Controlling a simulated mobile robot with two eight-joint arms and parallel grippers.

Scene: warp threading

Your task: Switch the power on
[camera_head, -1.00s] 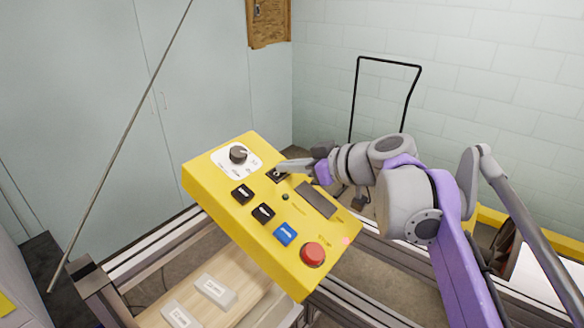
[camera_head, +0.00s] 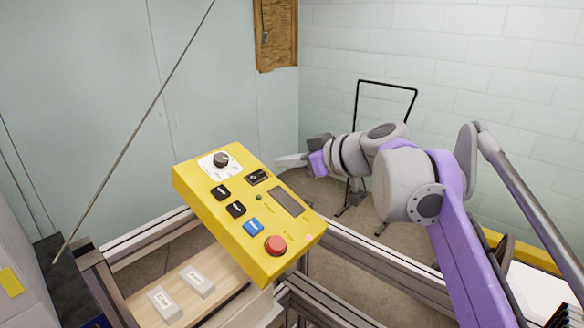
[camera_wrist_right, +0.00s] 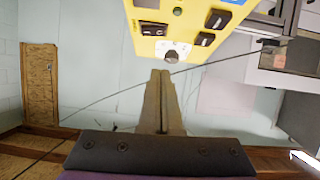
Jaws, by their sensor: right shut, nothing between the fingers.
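The yellow control panel (camera_head: 240,228) is tilted on a metal frame. Its black rocker switch (camera_head: 257,177) sits near the far right edge, beside the knob (camera_head: 221,160); which way it is pressed is too small to tell. My right gripper (camera_head: 279,162) is shut and empty, just right of the panel and apart from it. In the right wrist view the shut fingers (camera_wrist_right: 160,78) point at the panel, with the knob (camera_wrist_right: 171,57) just past their tips and the black switch (camera_wrist_right: 152,28) beyond to the left. My left gripper is not in view.
The panel also carries black buttons (camera_head: 236,209), a blue button (camera_head: 253,227), a red stop button (camera_head: 275,245) and a dark display (camera_head: 287,201). A metal rail (camera_head: 365,258) runs to the right. A black-handled cart (camera_head: 386,83) stands behind my right arm.

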